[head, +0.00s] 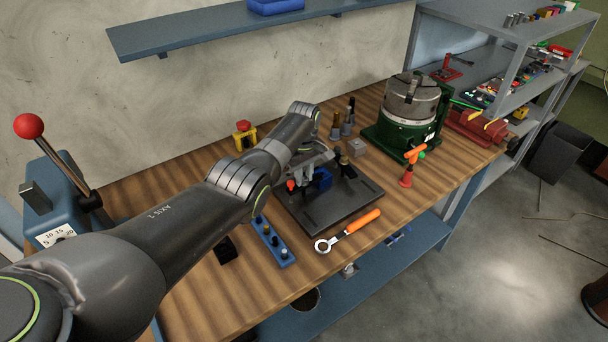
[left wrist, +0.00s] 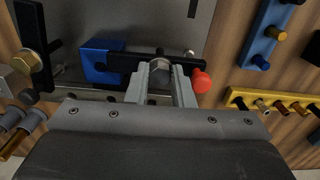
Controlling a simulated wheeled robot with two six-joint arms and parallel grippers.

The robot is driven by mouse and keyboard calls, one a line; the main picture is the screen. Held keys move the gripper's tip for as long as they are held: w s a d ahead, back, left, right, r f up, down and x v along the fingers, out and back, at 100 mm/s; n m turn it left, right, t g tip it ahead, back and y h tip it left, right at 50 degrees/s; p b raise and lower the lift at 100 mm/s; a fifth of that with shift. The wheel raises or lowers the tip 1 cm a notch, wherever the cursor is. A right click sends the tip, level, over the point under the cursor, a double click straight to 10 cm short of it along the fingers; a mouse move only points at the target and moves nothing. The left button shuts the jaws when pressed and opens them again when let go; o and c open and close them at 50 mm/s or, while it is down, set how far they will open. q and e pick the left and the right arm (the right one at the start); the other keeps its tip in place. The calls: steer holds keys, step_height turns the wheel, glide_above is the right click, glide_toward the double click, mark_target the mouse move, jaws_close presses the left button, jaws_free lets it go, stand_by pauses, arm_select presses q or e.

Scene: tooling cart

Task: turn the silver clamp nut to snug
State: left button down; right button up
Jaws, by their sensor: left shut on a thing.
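The silver clamp nut (left wrist: 159,68) sits on a black clamp strap (left wrist: 118,61) with a red tip (left wrist: 201,80). My left gripper (left wrist: 161,76) is shut on the nut, one finger on each side of it. In the head view my left gripper (head: 318,160) is over the dark fixture plate (head: 335,210), and my wrist hides the nut there. A second clamp with a brass nut (left wrist: 27,62) stands apart at the left of the wrist view.
An orange-handled wrench (head: 347,231) and a blue rack of pegs (head: 273,240) lie near the bench's front edge. Dark tool holders (head: 341,122) stand behind the plate. A green rotary chuck (head: 407,112) is to the right. A yellow rack (left wrist: 280,97) is beside the plate.

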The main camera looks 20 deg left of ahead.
arm_select(q)
steer(key=shift+m, duration=1)
steer(key=m, duration=0.3)
steer(key=shift+m+p, duration=0.3)
steer(key=shift+p, duration=0.1)
steer(key=m, duration=0.3)
steer(key=shift+m, duration=0.3)
steer(key=m, duration=0.3)
steer(key=shift+a+m, duration=0.1)
steer(key=shift+m, duration=0.2)
steer(key=m, duration=1.2)
steer(key=shift+w, duration=0.1)
